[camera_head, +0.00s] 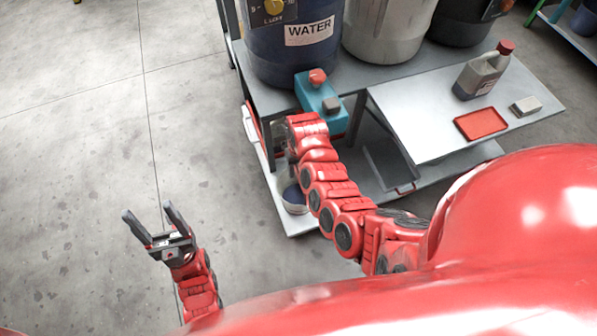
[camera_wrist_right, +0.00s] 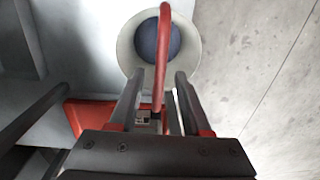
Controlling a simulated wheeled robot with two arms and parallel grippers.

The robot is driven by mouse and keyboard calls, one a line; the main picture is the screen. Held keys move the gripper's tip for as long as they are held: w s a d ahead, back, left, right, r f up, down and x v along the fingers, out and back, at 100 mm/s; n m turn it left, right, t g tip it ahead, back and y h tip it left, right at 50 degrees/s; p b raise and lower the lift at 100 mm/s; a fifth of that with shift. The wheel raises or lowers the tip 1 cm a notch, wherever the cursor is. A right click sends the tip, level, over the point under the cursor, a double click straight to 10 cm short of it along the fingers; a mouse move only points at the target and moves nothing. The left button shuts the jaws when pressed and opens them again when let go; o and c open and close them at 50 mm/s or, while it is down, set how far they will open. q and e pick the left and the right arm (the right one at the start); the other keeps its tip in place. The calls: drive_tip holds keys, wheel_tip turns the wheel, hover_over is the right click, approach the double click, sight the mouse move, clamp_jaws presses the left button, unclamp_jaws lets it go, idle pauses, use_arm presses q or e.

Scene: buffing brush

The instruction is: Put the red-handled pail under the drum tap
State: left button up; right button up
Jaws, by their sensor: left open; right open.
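The pail (camera_head: 294,200), pale-rimmed with a dark blue inside, stands on the cart's lower shelf near its front left corner. In the right wrist view the pail (camera_wrist_right: 130,42) is seen from above, its red handle (camera_wrist_right: 163,40) running between the fingers. My right gripper (camera_wrist_right: 158,88) is open, one finger on each side of the handle; contact cannot be told. In the head view my right arm mostly hides that gripper. My left gripper (camera_head: 150,222) is open and empty over the floor.
The grey cart (camera_head: 262,95) carries several drums. A side shelf (camera_head: 425,115) holds a bottle (camera_head: 484,70), a red tray (camera_head: 481,124) and a small block (camera_head: 526,106). The lower shelf (camera_head: 303,226) has a raised edge. Floor at left is clear.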

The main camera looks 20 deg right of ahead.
wheel_tip(320, 180, up, 10)
drive_tip(key=p, duration=0.1)
drive_tip(key=shift+d+f, duration=0.15)
drive_tip(key=shift+f, duration=0.1)
idle(0.4)
